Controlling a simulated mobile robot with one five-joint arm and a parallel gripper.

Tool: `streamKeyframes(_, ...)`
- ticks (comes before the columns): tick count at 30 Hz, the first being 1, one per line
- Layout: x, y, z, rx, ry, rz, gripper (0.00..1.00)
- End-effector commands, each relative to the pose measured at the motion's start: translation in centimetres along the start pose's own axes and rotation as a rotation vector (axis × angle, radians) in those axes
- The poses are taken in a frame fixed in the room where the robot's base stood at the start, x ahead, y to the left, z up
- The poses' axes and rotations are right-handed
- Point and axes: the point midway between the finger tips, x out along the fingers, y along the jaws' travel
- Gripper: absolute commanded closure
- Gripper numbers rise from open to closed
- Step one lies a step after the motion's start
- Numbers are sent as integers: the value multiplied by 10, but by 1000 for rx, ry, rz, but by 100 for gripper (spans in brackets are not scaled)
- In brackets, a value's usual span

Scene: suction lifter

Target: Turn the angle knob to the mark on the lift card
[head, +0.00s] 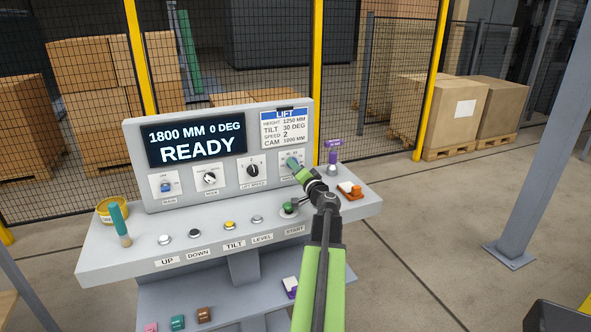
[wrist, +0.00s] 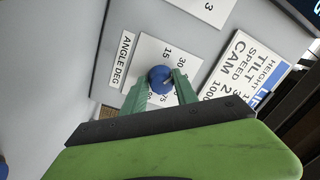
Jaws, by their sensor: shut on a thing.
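The angle knob (wrist: 160,75) is blue and sits on a white dial plate (wrist: 140,50) marked 15, 30 and further numbers, with an ANGLE DEG label beside it. My gripper (wrist: 162,86) is shut on the knob, one green finger on each side. In the head view my gripper (head: 294,164) is at the right dial and hides most of it. I cannot tell which mark the knob points to. The lift card (head: 286,130) on the panel reads TILT 30 DEG; part of it also shows in the wrist view (wrist: 240,68).
The display (head: 196,143) reads 1800 MM, 0 DEG, READY. Left of my gripper are the lift speed knob (head: 252,170), mode knob (head: 210,178) and blue main switch (head: 166,187). Buttons line the desk below. A purple-topped item (head: 333,150) stands close on the right.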

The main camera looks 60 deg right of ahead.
Motion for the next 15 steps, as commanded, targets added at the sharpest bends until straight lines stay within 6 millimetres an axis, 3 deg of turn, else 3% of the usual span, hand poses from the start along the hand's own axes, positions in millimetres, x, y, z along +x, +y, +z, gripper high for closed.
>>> streamKeyframes(15, 1, -2, -1, 39, 3, -5, 100)
